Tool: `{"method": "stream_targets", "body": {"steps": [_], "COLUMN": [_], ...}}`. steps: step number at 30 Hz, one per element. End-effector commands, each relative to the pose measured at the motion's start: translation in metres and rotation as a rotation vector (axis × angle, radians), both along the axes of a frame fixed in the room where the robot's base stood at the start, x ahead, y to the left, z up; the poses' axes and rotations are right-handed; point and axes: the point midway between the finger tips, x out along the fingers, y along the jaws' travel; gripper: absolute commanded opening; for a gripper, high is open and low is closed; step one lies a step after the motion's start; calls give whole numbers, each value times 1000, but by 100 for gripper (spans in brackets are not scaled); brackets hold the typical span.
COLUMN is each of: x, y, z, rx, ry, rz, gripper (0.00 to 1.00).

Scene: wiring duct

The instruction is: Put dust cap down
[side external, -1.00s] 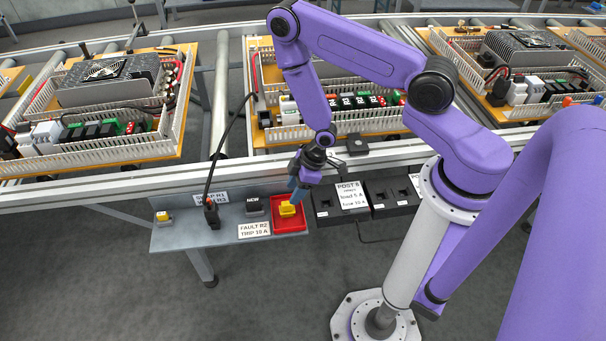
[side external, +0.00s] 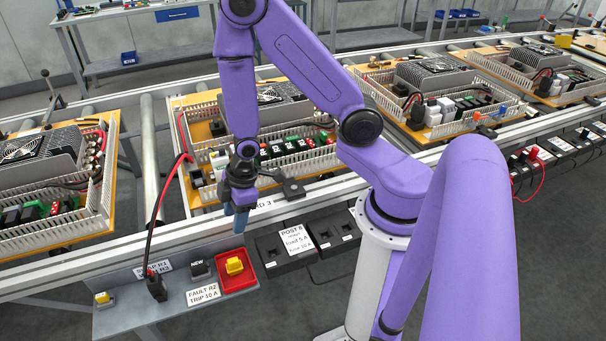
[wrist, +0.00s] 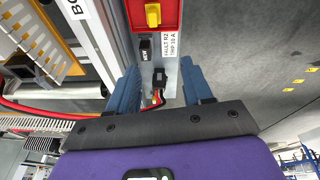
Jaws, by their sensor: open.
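A yellow piece (side external: 234,266), which may be the dust cap, sits in the red tray (side external: 252,283) on the grey shelf. It also shows at the top of the wrist view (wrist: 153,15), in the red tray (wrist: 172,20). My gripper (side external: 238,217) is above and behind the tray in the side view, clear of the yellow piece. Its two blue fingers stand apart in the wrist view (wrist: 158,82), with nothing held between them.
The shelf (side external: 175,308) also carries a NEW holder (side external: 199,268), a black plug with a cable (side external: 156,287) and a smaller yellow piece (side external: 103,298). The conveyor rail (side external: 195,235) and a wiring board (side external: 185,190) lie behind. Black POST 6 boxes (side external: 270,250) stand right of the tray.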

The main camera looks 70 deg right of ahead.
Motion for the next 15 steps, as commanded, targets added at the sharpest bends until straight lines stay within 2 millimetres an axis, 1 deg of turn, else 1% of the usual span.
{"method": "stream_targets", "body": {"steps": [1, 5, 6, 8, 9, 11, 15], "x": [-3, -23, -31, -44, -53, -70, -112], "y": [7, 19, 22, 26, 28, 30, 29], "z": [17, 53, 64, 81, 92, 108, 145], "rx": [-12, -50, -58, -72, -79, -89, -107], "ry": [-5, 12, 18, 29, 36, 49, 84], "rz": [16, 45, 50, 61, 68, 82, 111], "gripper": [50, 50, 50, 50, 50, 50, 50]}}
